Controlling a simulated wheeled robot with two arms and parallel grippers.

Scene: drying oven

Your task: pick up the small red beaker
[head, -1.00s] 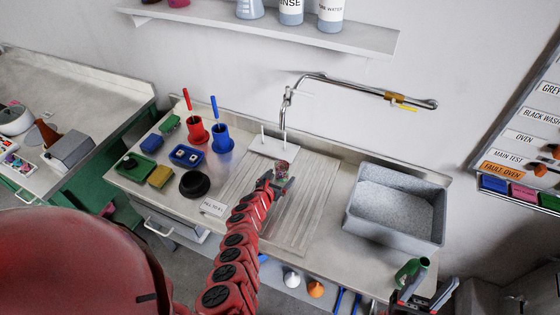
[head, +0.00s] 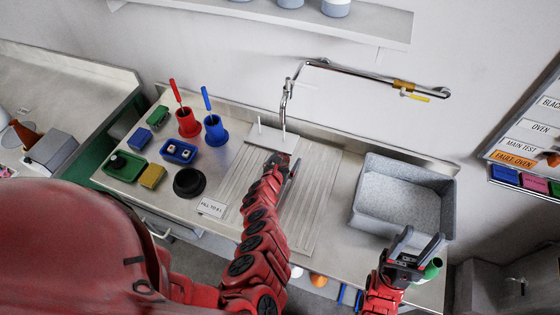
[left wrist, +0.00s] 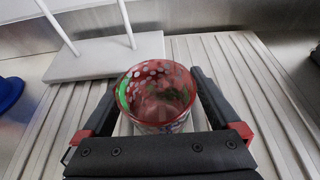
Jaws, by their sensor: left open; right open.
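The small red beaker (left wrist: 157,100) is a clear cup with a red rim and coloured specks, upright on the ribbed drainboard. The left wrist view shows it between the two dark fingers of my left gripper (left wrist: 157,90), which are open to either side of it. I cannot tell whether either finger touches it. In the head view my left gripper (head: 284,172) is over the drainboard and largely hides the beaker. My right gripper (head: 418,245) is open and empty, in front of the grey basin and close to a green bottle (head: 431,269).
A white block with two pegs (head: 272,138) stands just behind the beaker, below the tap (head: 284,100). A black round dish (head: 189,183) and a small sign (head: 211,207) are to the left. The grey basin (head: 402,195) is to the right. The right drainboard (head: 318,205) is clear.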

